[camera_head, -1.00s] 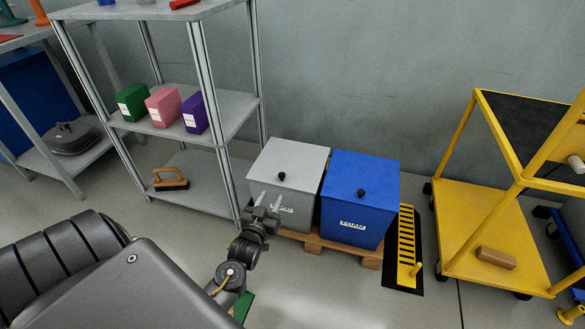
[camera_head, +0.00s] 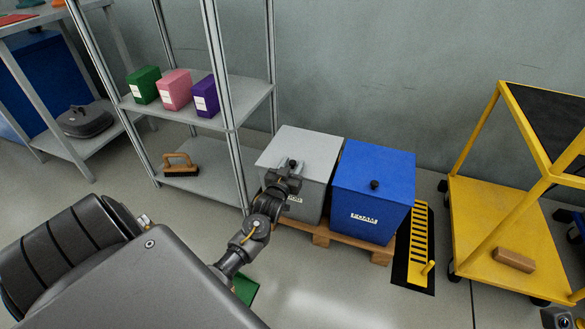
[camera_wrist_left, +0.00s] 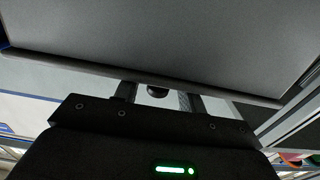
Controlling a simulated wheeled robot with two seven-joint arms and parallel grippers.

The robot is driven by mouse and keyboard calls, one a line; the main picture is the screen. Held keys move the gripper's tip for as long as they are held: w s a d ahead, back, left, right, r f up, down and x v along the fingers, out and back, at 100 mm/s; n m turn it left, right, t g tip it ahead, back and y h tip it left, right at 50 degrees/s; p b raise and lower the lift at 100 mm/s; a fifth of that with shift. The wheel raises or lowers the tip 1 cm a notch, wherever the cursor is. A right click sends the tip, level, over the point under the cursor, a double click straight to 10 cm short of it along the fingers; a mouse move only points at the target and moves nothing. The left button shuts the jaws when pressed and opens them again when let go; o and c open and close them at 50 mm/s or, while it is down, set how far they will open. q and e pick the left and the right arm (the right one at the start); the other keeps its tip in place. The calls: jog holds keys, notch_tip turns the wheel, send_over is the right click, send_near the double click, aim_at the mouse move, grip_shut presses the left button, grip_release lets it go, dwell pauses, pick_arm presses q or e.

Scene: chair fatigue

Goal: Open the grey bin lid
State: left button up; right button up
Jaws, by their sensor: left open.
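The grey bin (camera_head: 305,190) stands on a wooden pallet, left of the blue bin. Its flat grey lid (camera_head: 315,143) lies closed on top. My left gripper (camera_head: 290,172) is at the front part of this lid, partly covering it and the lid's knob. In the left wrist view, the two fingers (camera_wrist_left: 157,97) are apart, with a dark round knob (camera_wrist_left: 157,91) showing between them. The lid's broad grey surface (camera_wrist_left: 175,40) fills the upper part of that view. I cannot tell whether the fingers touch the knob.
The blue bin (camera_head: 372,190) with its own black knob stands close on the right, sharing the pallet (camera_head: 331,236). A metal shelf (camera_head: 245,107) with coloured boxes stands close on the left. A yellow cart (camera_head: 490,225) is further right.

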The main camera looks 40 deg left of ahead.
pick_arm(q)
jog(key=shift+w, duration=0.15)
grip_shut()
jog(key=shift+r, duration=0.1)
